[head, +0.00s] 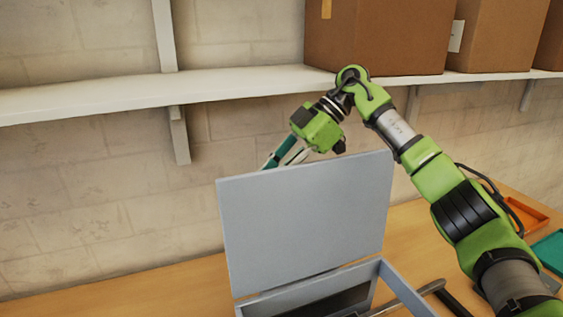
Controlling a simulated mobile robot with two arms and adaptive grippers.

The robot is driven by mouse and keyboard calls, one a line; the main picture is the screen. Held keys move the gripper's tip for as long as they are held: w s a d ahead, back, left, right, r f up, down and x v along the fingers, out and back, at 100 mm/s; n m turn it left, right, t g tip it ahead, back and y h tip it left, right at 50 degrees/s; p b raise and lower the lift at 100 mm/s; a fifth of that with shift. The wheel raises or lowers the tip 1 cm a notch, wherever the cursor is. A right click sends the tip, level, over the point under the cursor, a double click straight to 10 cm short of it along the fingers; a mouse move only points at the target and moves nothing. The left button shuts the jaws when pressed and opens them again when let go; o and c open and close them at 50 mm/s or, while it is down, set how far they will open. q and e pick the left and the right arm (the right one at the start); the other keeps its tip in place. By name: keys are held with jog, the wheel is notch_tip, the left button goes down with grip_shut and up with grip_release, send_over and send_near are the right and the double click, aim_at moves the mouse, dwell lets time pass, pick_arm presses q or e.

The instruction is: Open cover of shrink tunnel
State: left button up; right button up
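The grey flat cover (305,220) of the shrink tunnel stands raised, nearly upright, at the back of the grey box-shaped body (410,296). Only the upper part of the body shows at the bottom of the head view, with a dark opening (330,303) below the cover. My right arm comes in from the right and bends over to the cover's top edge. My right gripper (281,160) points down and left at or behind that edge. The cover hides its fingertips, so contact and finger opening cannot be told. My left gripper is not in view.
The tunnel stands on a wooden table (130,296) against a block wall. A white shelf (110,97) with cardboard boxes (380,40) runs above. An orange tray (525,215) and a teal tray (550,250) lie at the right. The table left of the tunnel is clear.

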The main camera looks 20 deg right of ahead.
jog(key=v, duration=1.2)
jog(key=shift+s+d, duration=0.1)
jog(key=shift+d, duration=0.05)
jog(key=shift+f, duration=0.15)
